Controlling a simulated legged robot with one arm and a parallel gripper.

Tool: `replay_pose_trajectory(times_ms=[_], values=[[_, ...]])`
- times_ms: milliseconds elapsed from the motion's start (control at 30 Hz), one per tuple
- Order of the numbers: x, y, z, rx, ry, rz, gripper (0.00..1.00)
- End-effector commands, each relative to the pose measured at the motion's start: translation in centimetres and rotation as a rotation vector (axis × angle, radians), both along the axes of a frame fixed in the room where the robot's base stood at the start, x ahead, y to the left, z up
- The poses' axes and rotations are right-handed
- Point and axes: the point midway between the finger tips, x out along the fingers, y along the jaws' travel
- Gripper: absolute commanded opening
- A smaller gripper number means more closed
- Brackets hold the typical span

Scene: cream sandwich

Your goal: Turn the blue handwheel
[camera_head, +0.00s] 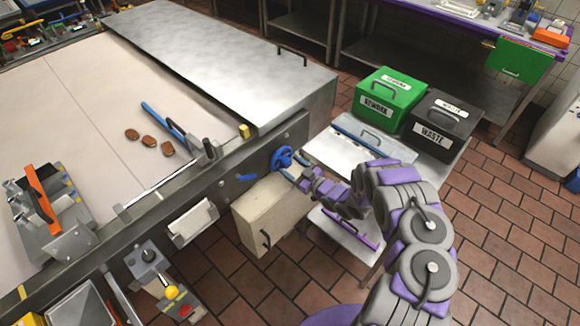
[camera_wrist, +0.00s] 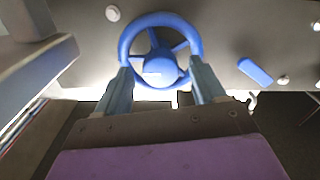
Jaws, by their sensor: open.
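The blue handwheel (camera_head: 281,157) is mounted on the dark side rail of the conveyor machine. It shows large in the wrist view (camera_wrist: 160,70), with a round hub and several spokes. My gripper (camera_head: 291,172) is at the wheel, reaching in from the lower right. In the wrist view my gripper (camera_wrist: 162,80) is open, with one blue-grey finger at the wheel's lower left rim and the other at its lower right rim. The fingers overlap the rim's edges in the picture; I cannot tell whether they touch it.
A small blue lever (camera_head: 247,178) sits left of the wheel; it also shows in the wrist view (camera_wrist: 255,72). A beige box (camera_head: 265,212) hangs below. Green REWORK (camera_head: 385,103) and black WASTE (camera_head: 437,130) bins stand to the right. Brown pieces (camera_head: 149,142) lie on the belt.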

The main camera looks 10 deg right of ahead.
Motion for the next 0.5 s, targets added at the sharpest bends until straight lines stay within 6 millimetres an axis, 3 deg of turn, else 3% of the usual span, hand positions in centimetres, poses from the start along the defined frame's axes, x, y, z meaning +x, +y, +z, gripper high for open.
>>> replay_pose_trajectory(times_ms=[500], values=[[1.12,0.81,-0.04,0.000,0.003,0.000,0.67]])
